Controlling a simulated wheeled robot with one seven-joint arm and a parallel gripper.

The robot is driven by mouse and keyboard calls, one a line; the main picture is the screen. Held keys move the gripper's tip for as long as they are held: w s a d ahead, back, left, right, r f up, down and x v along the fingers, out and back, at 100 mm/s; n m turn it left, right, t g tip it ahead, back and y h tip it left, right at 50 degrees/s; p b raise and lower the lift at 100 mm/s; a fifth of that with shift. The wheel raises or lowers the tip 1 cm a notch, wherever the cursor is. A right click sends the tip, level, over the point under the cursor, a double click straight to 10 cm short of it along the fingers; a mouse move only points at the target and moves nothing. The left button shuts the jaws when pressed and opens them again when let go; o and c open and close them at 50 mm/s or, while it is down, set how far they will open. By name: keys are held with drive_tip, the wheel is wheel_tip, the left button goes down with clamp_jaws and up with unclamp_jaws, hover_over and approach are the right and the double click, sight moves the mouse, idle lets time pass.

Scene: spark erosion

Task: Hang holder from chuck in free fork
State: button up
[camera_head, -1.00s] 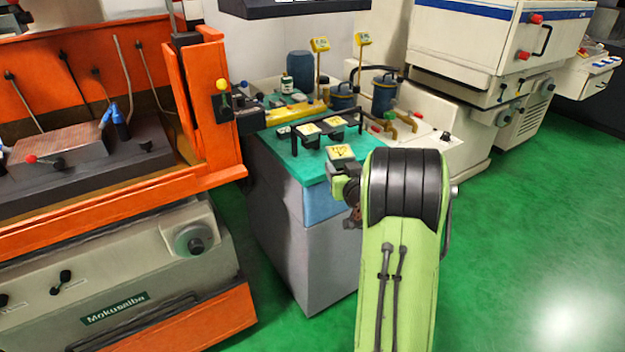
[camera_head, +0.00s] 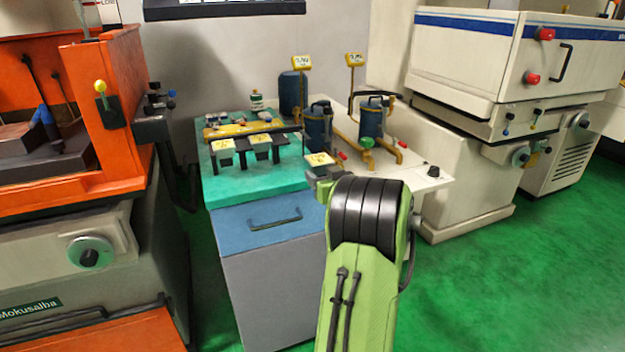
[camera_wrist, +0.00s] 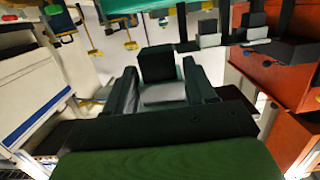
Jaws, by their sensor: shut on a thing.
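My gripper (camera_head: 322,184) is shut on a holder with a yellow label on top (camera_head: 319,159), held above the bench's right front edge. In the wrist view the two fingers (camera_wrist: 163,92) stand either side of the holder's dark block (camera_wrist: 156,64) and its grey part. A black fork rack (camera_head: 243,152) stands on the green bench top, left of the held holder. Two holders with yellow labels hang in it, a left one (camera_head: 222,146) and a right one (camera_head: 260,140). A free fork cannot be told clearly at this size. My arm hides the space below the held holder.
The bench (camera_head: 262,190) also bears a yellow rail (camera_head: 240,129) with small parts behind the rack. The orange machine (camera_head: 112,75) is left, a white machine (camera_head: 520,60) right. Green floor is clear at right.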

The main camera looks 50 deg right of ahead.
drive_tip(key=shift+w+d+r, duration=0.1)
drive_tip(key=shift+w+r, duration=0.1)
drive_tip(key=shift+w, duration=0.25)
drive_tip(key=p+x, duration=0.2)
drive_tip(key=x, duration=0.1)
drive_tip(key=p+x, duration=0.2)
drive_tip(key=shift+r, duration=0.3)
drive_tip(key=shift+b, duration=0.85)
drive_tip(key=x, duration=0.1)
drive_tip(key=p+x, duration=0.1)
drive_tip(key=x, duration=0.1)
drive_tip(key=p+x, duration=0.1)
drive_tip(key=shift+w+d+r, duration=0.1)
drive_tip(key=shift+w+r, duration=0.15)
drive_tip(key=shift+r, duration=0.05)
idle(0.5)
drive_tip(key=shift+b, duration=0.4)
